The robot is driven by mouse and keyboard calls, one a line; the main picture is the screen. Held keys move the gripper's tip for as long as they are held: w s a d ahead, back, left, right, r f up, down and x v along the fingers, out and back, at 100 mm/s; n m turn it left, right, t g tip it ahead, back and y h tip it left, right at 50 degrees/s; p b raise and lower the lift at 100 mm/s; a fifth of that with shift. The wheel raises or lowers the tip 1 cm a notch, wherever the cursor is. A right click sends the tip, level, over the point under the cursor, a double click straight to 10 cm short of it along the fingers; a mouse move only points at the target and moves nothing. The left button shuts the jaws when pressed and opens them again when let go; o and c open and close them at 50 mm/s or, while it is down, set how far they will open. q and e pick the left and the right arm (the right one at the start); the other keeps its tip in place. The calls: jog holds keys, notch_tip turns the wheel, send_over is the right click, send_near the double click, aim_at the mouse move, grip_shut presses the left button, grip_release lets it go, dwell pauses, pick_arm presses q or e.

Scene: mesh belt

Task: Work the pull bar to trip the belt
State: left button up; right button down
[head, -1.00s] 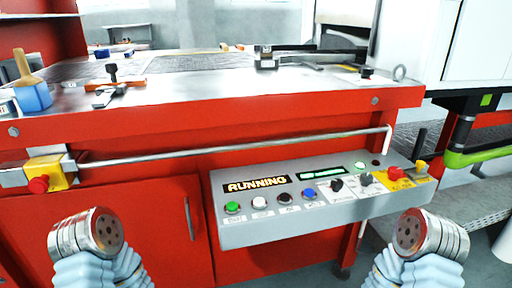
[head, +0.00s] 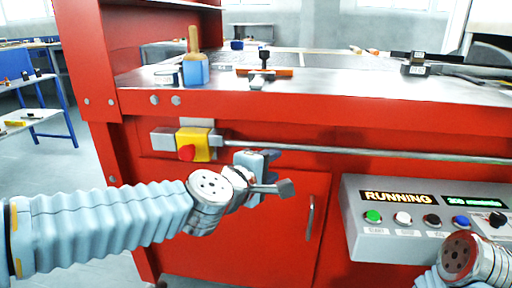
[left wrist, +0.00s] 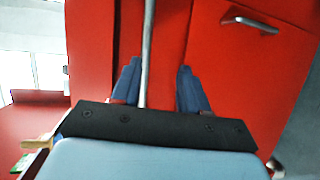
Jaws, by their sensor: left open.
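The pull bar (head: 340,151) is a long thin grey rod along the front of the red machine, running right from a yellow switch box (head: 194,145) with a red button. My left gripper (head: 283,171) is open just below and in front of the bar, near its left end. In the left wrist view the bar (left wrist: 148,45) runs between the two blue fingers of the open gripper (left wrist: 160,66), closer to the left finger. I cannot tell how deep it sits between them. The right arm's end shows at lower right; its gripper is out of view.
A grey control panel (head: 350,220) with a lit RUNNING sign (head: 397,198) and several buttons juts out at right. A red cabinet door with a handle (head: 310,218) is below the bar. A blue block with a brush (head: 195,68) and tools lie on the machine top.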

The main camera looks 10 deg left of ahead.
aim_at(288, 148)
pick_arm(q)
jog(key=shift+n+t, duration=0.3)
jog(key=x, duration=0.4)
jog(key=r+b+x, duration=0.1)
jog(key=x, duration=0.3)
jog(key=b+x, duration=0.1)
jog(key=x, duration=0.3)
jog(key=shift+w+r, duration=0.25)
jog(key=shift+w, duration=0.25)
grip_shut()
